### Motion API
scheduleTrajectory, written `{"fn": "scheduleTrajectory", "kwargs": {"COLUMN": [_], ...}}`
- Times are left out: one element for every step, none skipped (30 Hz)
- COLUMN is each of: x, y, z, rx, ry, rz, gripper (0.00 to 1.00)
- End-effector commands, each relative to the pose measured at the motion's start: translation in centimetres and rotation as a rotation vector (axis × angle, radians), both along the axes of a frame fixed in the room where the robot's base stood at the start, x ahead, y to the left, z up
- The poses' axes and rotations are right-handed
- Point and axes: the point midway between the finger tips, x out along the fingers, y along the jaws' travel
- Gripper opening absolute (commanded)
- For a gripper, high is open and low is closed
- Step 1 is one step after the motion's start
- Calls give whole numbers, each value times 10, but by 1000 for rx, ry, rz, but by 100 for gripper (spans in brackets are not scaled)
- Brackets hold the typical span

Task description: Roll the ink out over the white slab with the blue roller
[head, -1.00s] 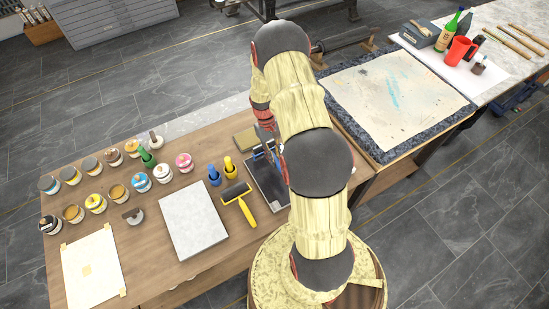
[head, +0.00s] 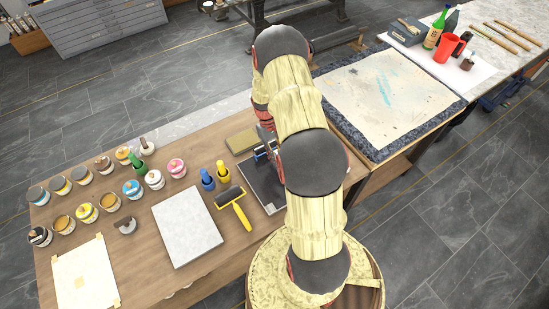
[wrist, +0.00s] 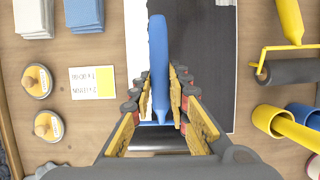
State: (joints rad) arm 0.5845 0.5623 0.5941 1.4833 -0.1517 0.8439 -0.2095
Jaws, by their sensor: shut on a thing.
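The blue roller shows in the wrist view with its handle (wrist: 159,65) upright in the picture, between the fingers of my gripper (wrist: 159,105). The gripper is shut on the handle. The roller's frame and dark drum lie at the lower middle, partly hidden by the gripper. Below it is a dark plate (wrist: 205,60) with a pale strip along its left side. In the head view the dark plate (head: 262,186) lies beside my arm, which hides most of the gripper and roller. The white slab (head: 187,228) lies flat and looks bare, left of the plate.
A yellow-handled roller (head: 232,203) lies between slab and plate. Blue (head: 207,180) and yellow (head: 222,172) pieces stand behind it. Several ink tins (head: 86,212) fill the table's left. A taped sheet (head: 83,277) lies at the front left. A press bed (head: 385,98) stands right.

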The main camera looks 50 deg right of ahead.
Motion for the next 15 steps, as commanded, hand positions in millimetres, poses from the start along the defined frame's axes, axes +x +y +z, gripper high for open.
{"fn": "scheduleTrajectory", "kwargs": {"x": [0,0,0,0,0,0,0,0,0,0,0,0,0,0,0], "y": [0,0,0,0,0,0,0,0,0,0,0,0,0,0,0], "z": [1,1,1,1,1,1,1,1,0,0,0,-1,-2,-2,-3], "rx": [0,0,0,0,0,0,0,0,0,0,0,0,0,0,0], "ry": [-1,-1,-1,-1,-1,-1,-1,-1,-1,-1,-1,0,0,0,0], "rz": [0,0,0,0,0,0,0,0,0,0,0,0,0,0,0], "gripper": [0,0,0,0,0,0,0,0,0,0,0,0,0,0,0]}}
